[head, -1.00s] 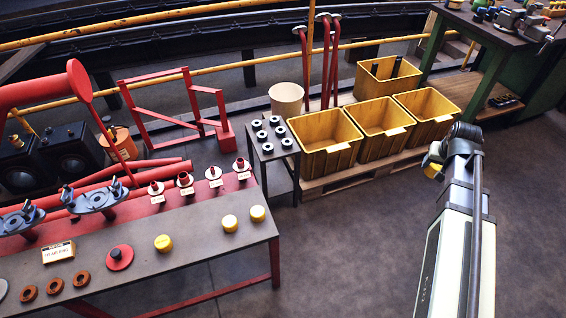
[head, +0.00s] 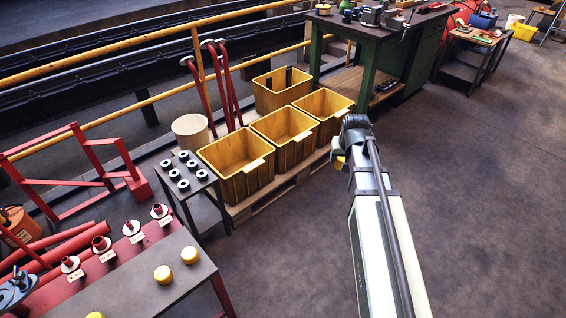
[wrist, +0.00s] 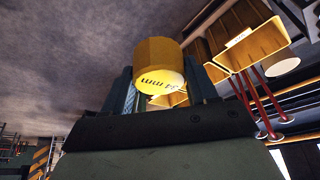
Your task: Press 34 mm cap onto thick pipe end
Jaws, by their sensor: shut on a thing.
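In the wrist view my gripper (wrist: 158,95) is shut on a yellow cap (wrist: 158,58). Lettering ending in "mm" shows on the cap's pale face, but its number is not readable. In the head view a bit of yellow (head: 338,163) shows at the end of my arm, over the floor right of the crates; the fingers are hidden there. More yellow caps (head: 163,274) (head: 189,255) sit on the bench (head: 135,292) at lower left. Red pipes (head: 55,246) lie at the left. I cannot tell which is the thick one.
Yellow crates (head: 236,165) stand on a pallet beside a small rack (head: 188,160) of ringed parts. Labelled red fittings (head: 101,244) line the bench's back edge. A green workbench (head: 385,50) stands behind. The floor (head: 470,190) at right is open.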

